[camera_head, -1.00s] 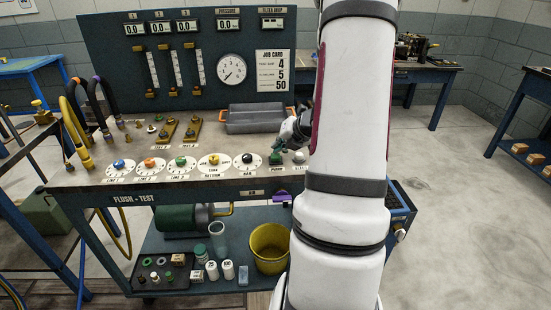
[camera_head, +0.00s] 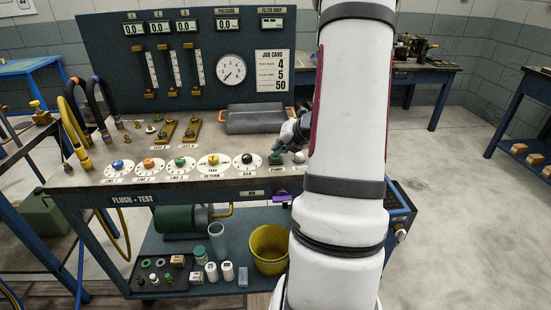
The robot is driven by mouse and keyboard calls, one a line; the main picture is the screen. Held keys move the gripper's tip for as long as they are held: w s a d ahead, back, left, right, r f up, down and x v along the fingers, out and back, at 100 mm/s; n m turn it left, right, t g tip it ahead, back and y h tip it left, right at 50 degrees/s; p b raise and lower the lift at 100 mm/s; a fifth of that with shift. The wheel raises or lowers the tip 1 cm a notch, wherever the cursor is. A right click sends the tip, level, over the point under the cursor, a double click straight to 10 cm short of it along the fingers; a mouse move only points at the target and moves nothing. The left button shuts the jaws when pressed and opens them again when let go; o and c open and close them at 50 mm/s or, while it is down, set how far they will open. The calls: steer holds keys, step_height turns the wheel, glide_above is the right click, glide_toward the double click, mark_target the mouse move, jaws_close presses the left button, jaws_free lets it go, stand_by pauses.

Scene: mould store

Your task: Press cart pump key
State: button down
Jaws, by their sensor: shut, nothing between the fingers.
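The flush-test cart has a grey worktop (camera_head: 130,184) with a row of controls along its front. The green pump key (camera_head: 276,160) sits near the right end of that row, above a label reading PUMP. My gripper (camera_head: 279,149) is shut and empty, pointing down at the key with its fingertips just over or on it. I cannot tell whether they touch. A pale round button (camera_head: 299,157) is just right of the key, close to my arm. My white arm covers the cart's right end.
Several dials stand left of the key, the nearest with a black knob (camera_head: 247,160). A grey tray (camera_head: 255,121) lies behind my gripper. The upright panel (camera_head: 215,75) with gauges and a job card (camera_head: 272,71) rises at the back. A yellow bucket (camera_head: 269,247) stands on the lower shelf.

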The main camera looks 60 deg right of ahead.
steer(key=shift+r+p, duration=0.9)
step_height(320, 180, up, 6)
steer(key=p, duration=0.5)
steer(key=shift+p, duration=0.4)
stand_by(0.3)
